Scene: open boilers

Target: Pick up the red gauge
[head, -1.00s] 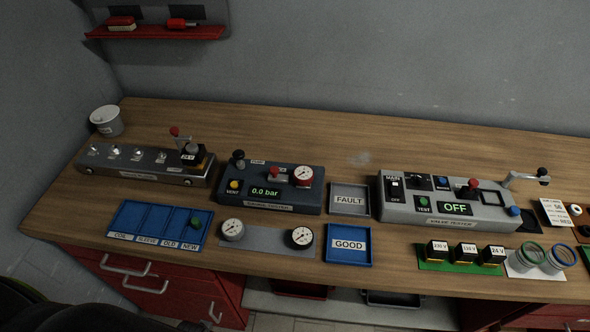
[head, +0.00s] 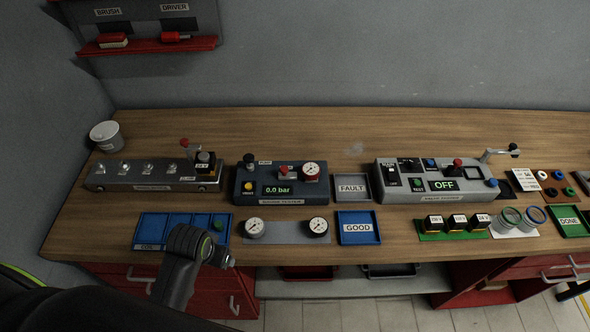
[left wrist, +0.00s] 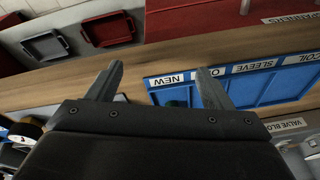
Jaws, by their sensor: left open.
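The red gauge (head: 311,171), with a red rim and white dial, sits on the right part of the dark gauge tester (head: 285,189), whose display reads 0.0 bar. My left gripper (head: 226,260) is at the bench's front edge, in front of the blue labelled tray (head: 154,229), well to the left of and nearer than the red gauge. In the left wrist view its fingers (left wrist: 158,82) are apart with nothing between them. The red gauge is not identifiable in that view. My right gripper is not in view.
A grey-rimmed gauge (head: 253,229) and a black-rimmed gauge (head: 318,227) lie on a grey mat (head: 286,237) before the tester. FAULT (head: 352,197) and GOOD (head: 358,238) trays stand to its right. A valve block (head: 150,175) stands left. The bench behind the tester is clear.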

